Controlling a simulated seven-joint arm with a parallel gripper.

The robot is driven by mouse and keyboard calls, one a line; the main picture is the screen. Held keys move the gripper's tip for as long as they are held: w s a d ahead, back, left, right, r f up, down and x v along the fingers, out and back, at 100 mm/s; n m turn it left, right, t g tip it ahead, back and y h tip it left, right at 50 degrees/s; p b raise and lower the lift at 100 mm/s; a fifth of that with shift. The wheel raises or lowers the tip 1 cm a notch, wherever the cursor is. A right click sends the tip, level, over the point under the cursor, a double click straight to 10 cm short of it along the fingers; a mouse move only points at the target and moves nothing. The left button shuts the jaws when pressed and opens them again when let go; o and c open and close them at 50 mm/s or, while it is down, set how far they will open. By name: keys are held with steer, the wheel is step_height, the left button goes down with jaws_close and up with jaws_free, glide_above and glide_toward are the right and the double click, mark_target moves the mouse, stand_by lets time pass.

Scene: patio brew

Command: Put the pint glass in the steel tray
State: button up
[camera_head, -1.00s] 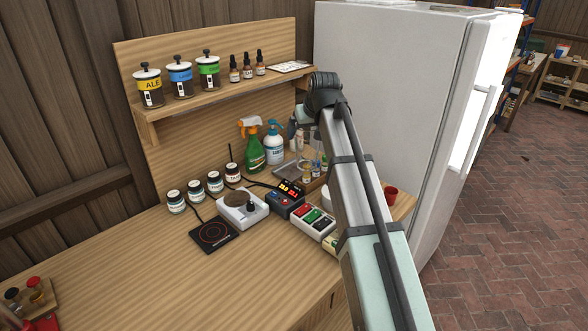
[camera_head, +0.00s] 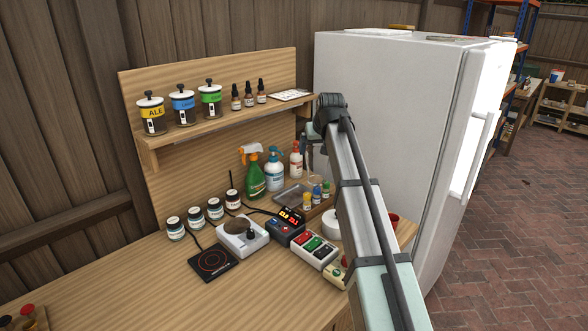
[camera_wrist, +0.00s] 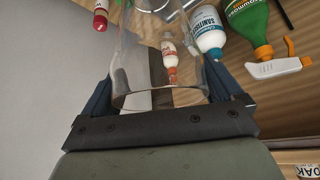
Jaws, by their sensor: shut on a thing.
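The clear pint glass (camera_wrist: 130,62) is between the two fingers of my gripper (camera_wrist: 158,85) in the wrist view, and the gripper is shut on it. My gripper (camera_head: 309,148) shows only in part in the head view, above the bench at the right end of the shelf. My arm hides most of it, and I cannot make out the glass there.
A green spray bottle (camera_head: 254,177), a white-and-blue bottle (camera_head: 274,170) and a white bottle with a red top (camera_head: 296,163) stand behind the tray. Small capped bottles (camera_head: 316,192) stand at its right. The white fridge (camera_head: 390,110) rises close by on the right.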

steer(key=w+a, duration=0.8)
step_height(320, 180, down, 11)
steer(key=shift+s+d+f, duration=0.2)
steer(key=shift+s+d, duration=0.05)
steer(key=shift+f, duration=0.1)
steer(key=o, duration=1.4)
steer(key=v, duration=1.2)
